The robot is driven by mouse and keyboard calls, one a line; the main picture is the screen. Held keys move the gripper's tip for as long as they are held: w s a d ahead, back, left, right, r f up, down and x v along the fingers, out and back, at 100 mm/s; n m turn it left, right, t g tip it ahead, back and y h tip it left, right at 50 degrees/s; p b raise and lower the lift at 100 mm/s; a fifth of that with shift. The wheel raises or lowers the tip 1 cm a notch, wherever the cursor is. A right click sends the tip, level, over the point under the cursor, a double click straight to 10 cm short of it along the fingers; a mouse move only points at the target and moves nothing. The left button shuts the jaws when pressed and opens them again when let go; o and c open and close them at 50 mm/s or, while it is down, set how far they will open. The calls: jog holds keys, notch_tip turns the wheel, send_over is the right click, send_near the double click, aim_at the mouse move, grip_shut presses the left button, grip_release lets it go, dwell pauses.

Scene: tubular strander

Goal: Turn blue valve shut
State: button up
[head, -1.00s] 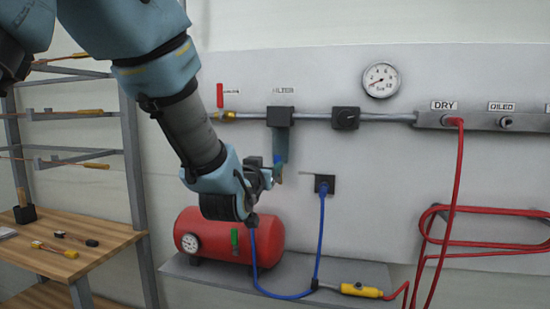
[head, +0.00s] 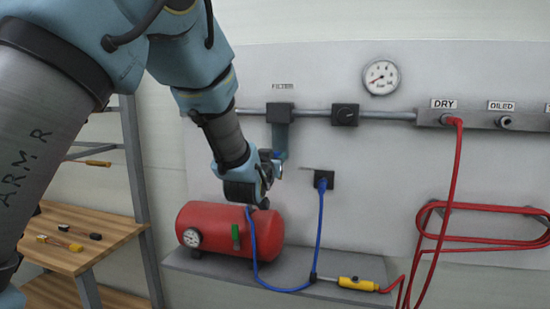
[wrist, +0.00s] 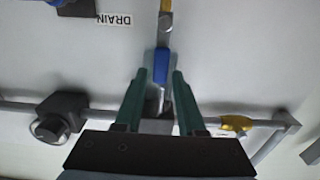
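The blue valve handle (wrist: 161,65) shows in the wrist view, upright in the picture and in line with a brass fitting (wrist: 166,25). A grey metal stem runs from it down between my fingers. My gripper (wrist: 159,73) is open, with one green finger on each side of the handle's near end and visible gaps on both sides. I cannot tell how deep the handle sits between them. In the head view, my gripper (head: 277,167) is just below the filter (head: 280,120), and only a small bit of blue shows there.
A horizontal pipe (wrist: 205,108) carries a black regulator knob (wrist: 48,130) and a yellow valve (wrist: 237,123). The black drain socket (head: 323,179) with its blue hose (head: 320,225) is close on the right. A red tank (head: 262,228) stands on the shelf below.

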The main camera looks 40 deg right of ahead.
grip_shut()
dwell(1.1)
